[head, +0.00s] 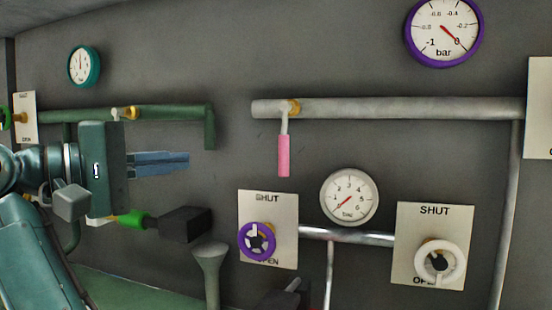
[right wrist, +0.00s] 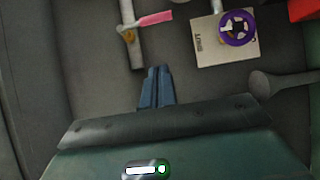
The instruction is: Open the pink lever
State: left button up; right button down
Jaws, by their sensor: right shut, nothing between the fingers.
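The pink lever (head: 284,155) hangs straight down from a brass-coloured valve (head: 293,107) at the left end of a grey pipe (head: 400,108) on the wall. My right gripper (head: 188,160) is left of the lever, apart from it, with its blue fingers together and empty, pointing right. In the right wrist view, the lever (right wrist: 153,19) lies sideways at the top, beyond the closed fingertips (right wrist: 157,70) and not touching them. My left gripper is not clearly seen.
A purple handwheel (head: 257,241) on a SHUT/OPEN plate is below the lever. A white handwheel (head: 439,261) and a white gauge (head: 349,197) are to the right. A green pipe (head: 175,112) runs behind my right gripper. The wall around the lever is bare.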

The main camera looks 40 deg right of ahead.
dwell(0.4)
send_near(284, 143)
jog(key=w+d+f, duration=0.2)
jog(key=w+d, duration=0.2)
jog(key=d, duration=0.1)
jog(key=shift+s+d+p, duration=0.15)
jog(key=shift+s+d, duration=0.25)
jog(key=shift+s, duration=0.25)
jog(key=shift+s+d+p, duration=0.15)
jog(key=shift+s+d, duration=0.3)
jog(key=shift+s, duration=0.2)
